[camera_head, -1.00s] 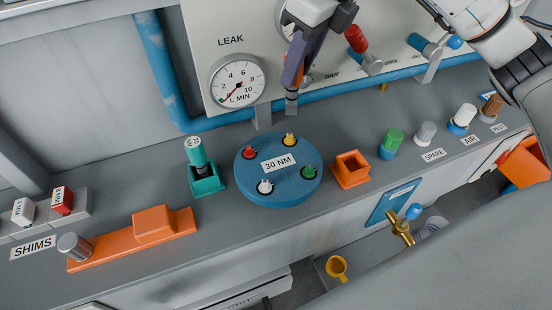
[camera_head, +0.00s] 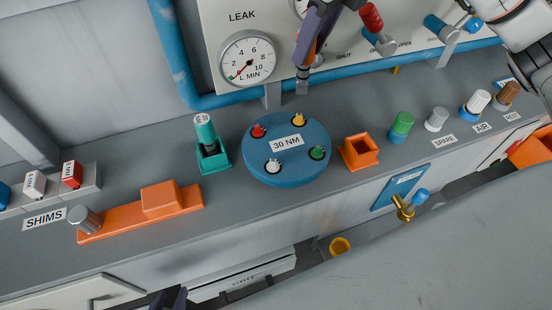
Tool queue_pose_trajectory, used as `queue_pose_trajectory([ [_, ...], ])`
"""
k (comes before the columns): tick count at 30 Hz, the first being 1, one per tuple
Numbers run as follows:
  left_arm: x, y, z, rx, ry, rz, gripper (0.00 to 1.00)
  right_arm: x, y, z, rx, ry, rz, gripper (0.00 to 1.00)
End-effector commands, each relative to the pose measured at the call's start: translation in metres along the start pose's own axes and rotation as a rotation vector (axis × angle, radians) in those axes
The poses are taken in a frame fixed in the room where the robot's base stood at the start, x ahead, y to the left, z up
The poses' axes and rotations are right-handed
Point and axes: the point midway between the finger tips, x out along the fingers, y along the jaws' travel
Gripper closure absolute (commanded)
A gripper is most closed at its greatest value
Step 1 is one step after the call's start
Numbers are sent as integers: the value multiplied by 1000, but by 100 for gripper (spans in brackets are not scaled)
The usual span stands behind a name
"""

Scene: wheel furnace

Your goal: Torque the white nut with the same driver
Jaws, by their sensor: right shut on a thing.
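The white nut (camera_head: 273,166) sits at the front left of the round blue plate labelled 30 NM (camera_head: 287,178), which also carries a red nut (camera_head: 258,131), a yellow nut (camera_head: 298,119) and a green nut (camera_head: 318,152). My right gripper (camera_head: 310,45) is shut on an orange driver (camera_head: 305,60) with a grey tip (camera_head: 302,86). The driver points down behind the plate in the picture, apart from the white nut. Its upper part is hidden by the fingers. Only a dark tip of my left gripper (camera_head: 170,298) shows at the bottom edge; its opening is hidden.
A teal driver (camera_head: 205,129) stands in a teal holder (camera_head: 214,163) left of the plate. An empty orange holder (camera_head: 360,152) is at its right. The blue pipe (camera_head: 225,100) and gauge (camera_head: 248,58) are behind. Several coloured caps line the right of the bench.

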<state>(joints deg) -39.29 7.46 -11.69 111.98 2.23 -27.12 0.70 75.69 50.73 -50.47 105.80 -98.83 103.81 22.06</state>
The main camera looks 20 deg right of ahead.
Motion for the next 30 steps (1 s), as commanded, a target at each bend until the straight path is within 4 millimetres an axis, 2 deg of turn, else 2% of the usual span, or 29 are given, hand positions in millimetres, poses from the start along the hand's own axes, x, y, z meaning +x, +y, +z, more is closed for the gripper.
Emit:
queue_pose_trajectory([
  [17,0,0,1,0,-1,0,69,0,0,0,0,-1,0,100],
  [20,1,0,2,0,-1,0,69,0,5,-1,-3,-2,0,100],
  [23,2,0,3,0,-1,0,69,-1,19,-4,-5,-2,1,100],
  [30,5,-1,6,0,-1,0,69,-6,73,-18,-5,-2,0,100],
])
